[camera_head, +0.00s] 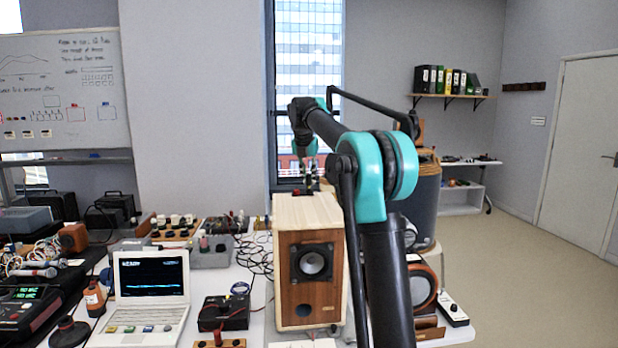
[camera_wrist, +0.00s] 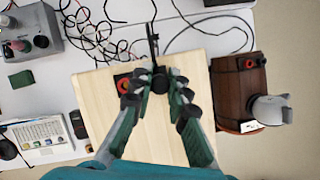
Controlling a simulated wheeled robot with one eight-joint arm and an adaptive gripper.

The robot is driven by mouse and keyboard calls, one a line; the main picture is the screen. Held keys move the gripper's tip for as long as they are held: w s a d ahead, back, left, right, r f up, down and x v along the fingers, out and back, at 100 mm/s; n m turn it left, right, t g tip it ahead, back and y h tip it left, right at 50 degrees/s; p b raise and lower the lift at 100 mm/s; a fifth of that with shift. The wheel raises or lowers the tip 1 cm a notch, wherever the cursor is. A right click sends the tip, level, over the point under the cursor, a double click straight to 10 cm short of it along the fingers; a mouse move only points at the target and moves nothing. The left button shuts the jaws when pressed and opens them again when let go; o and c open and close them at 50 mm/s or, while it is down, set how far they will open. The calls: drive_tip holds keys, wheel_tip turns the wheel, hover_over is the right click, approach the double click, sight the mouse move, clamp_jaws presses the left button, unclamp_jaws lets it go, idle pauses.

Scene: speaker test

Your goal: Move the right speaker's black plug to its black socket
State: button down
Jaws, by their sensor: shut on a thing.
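My gripper (camera_wrist: 160,92) is shut on a black plug (camera_wrist: 159,80) in the wrist view, with a thin black stem pointing up the picture. It is over the back edge of a pale wooden speaker top (camera_wrist: 105,130). A red socket (camera_wrist: 123,84) on a dark plate sits just left of the plug. The black socket is not visible; the gripper and plug may hide it. In the head view my gripper (camera_head: 307,172) is above the rear of the speaker (camera_head: 293,285), and I cannot tell whether the plug touches it.
A dark wooden barrel-shaped body (camera_wrist: 228,95) with a red terminal stands to the right. Loose cables (camera_wrist: 95,35) lie behind the speaker. A laptop (camera_head: 150,290) and a black meter box (camera_head: 224,312) stand on the table at left. Clear floor lies at right.

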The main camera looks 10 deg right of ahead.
drive_tip(key=shift+f, duration=0.75)
drive_tip(key=c, duration=1.4)
unclamp_jaws()
drive_tip(key=shift+r, duration=3.75)
